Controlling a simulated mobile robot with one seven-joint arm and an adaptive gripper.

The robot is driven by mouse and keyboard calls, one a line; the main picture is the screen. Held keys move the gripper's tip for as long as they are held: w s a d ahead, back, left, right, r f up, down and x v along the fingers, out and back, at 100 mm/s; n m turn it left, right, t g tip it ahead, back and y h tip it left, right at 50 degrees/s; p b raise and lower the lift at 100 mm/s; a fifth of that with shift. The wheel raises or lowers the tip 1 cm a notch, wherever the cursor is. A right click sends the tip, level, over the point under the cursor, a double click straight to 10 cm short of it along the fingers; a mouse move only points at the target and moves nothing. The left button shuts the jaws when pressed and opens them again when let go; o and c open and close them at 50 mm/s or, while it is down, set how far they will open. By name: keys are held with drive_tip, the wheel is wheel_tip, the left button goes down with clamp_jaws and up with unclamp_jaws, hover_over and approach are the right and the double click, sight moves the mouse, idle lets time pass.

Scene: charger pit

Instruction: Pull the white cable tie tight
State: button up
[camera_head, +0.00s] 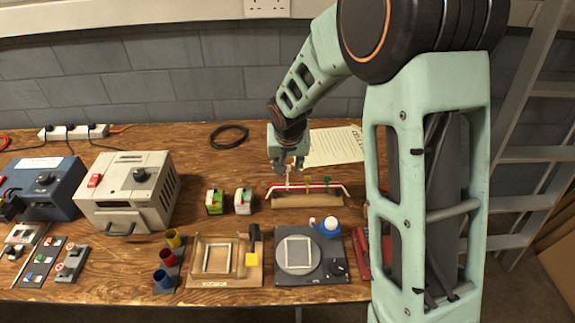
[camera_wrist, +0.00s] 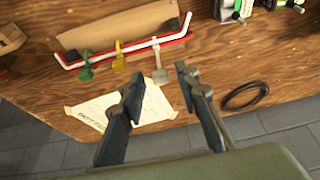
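The white cable tie (camera_wrist: 158,56) is looped around a red and white cable bundle (camera_wrist: 110,54) on a wooden block (camera_wrist: 115,22). Its flat pale tail (camera_wrist: 161,77) sticks out toward my gripper. My gripper (camera_wrist: 158,80) is open, with one finger on each side of the tail in the wrist view; I see no contact. In the head view my gripper (camera_head: 288,165) is above the left part of the bundle (camera_head: 320,187). A yellow tie (camera_wrist: 120,62) and a green tie (camera_wrist: 86,67) sit on the same bundle.
A paper sheet (camera_head: 335,146) and a black cable coil (camera_head: 229,136) lie behind the block. Two small green and white units (camera_head: 243,201) stand left of it.

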drive_tip(key=v, duration=1.2)
idle(0.4)
